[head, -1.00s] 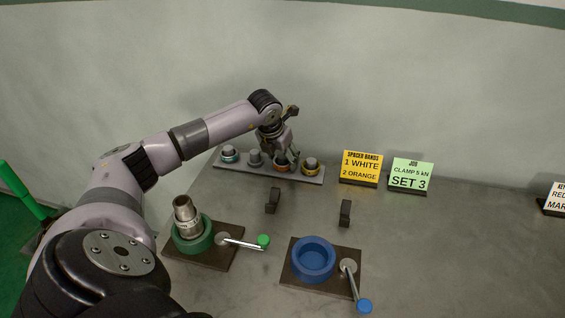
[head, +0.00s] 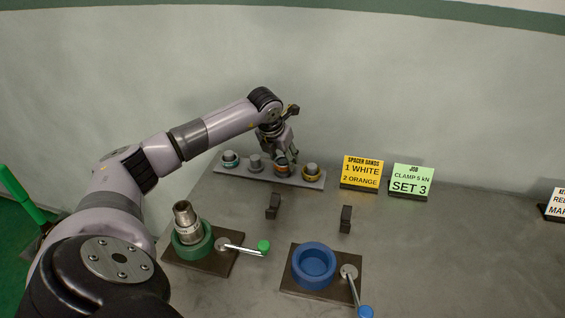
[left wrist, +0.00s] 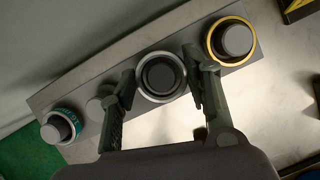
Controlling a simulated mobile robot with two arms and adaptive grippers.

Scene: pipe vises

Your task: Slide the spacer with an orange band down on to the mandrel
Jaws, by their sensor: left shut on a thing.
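The orange-banded spacer (head: 281,169) is at the grey rack (head: 261,177), between the teal-banded and yellow-banded spacers. My left gripper (head: 284,155) is shut on it from above. In the left wrist view the spacer (left wrist: 145,94) shows as a pale ring between the two fingers (left wrist: 161,84), with a dark round post top inside it. Its band is not clear there, and I cannot tell if it is clear of the post. The mandrel, a stepped steel piece (head: 185,217), stands upright in the green vise (head: 191,246) at the front left. My right gripper is not in view.
The yellow-banded spacer (left wrist: 211,48) and teal-banded spacer (left wrist: 48,133) sit close by on rack posts, with a bare post (head: 255,162) between. An empty blue vise (head: 314,279) stands right of the green one. Two dark blocks (head: 273,206) (head: 346,219) stand mid-table. Yellow (head: 362,172) and green signs (head: 411,181) are behind.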

